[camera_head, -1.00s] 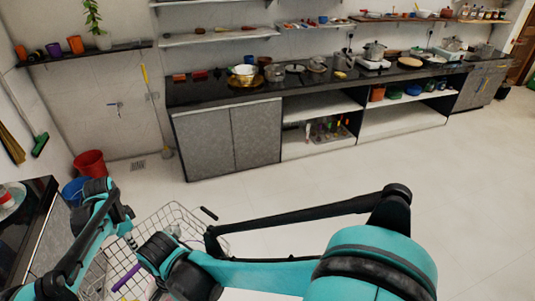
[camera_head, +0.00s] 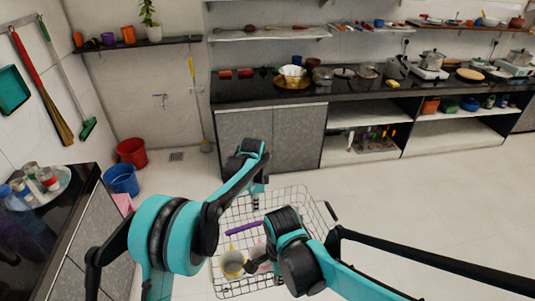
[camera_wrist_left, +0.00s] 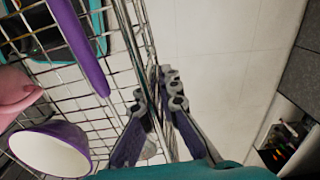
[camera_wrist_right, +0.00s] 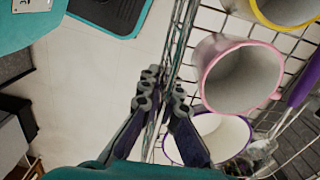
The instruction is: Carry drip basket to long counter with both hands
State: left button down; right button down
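The drip basket (camera_head: 325,232) is a wire basket at the lower middle of the head view, in front of me. It holds a yellow mug (camera_head: 232,263), a pink mug (camera_wrist_right: 238,75), a purple-rimmed white cup (camera_wrist_left: 52,148) and a purple-handled utensil (camera_head: 244,228). My left gripper (camera_head: 256,203) is at the far side; its fingers (camera_wrist_left: 158,92) close around the wire rim. My right gripper (camera_wrist_right: 163,92) has its fingers on either side of the rim wires at the near side. In the head view, my right arm hides part of the basket.
The long black counter (camera_head: 245,92) runs along the back wall, with pots and bowls on it. A black-topped cabinet (camera_head: 62,215) stands at left. Red (camera_head: 131,152) and blue (camera_head: 121,180) buckets stand by the left wall. The floor (camera_head: 440,200) is open at right.

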aim_at(249, 85)
jog(key=i, duration=1.75)
jog(key=i+l, duration=0.1)
jog(key=i, duration=1.65)
jog(key=i+u, duration=0.3)
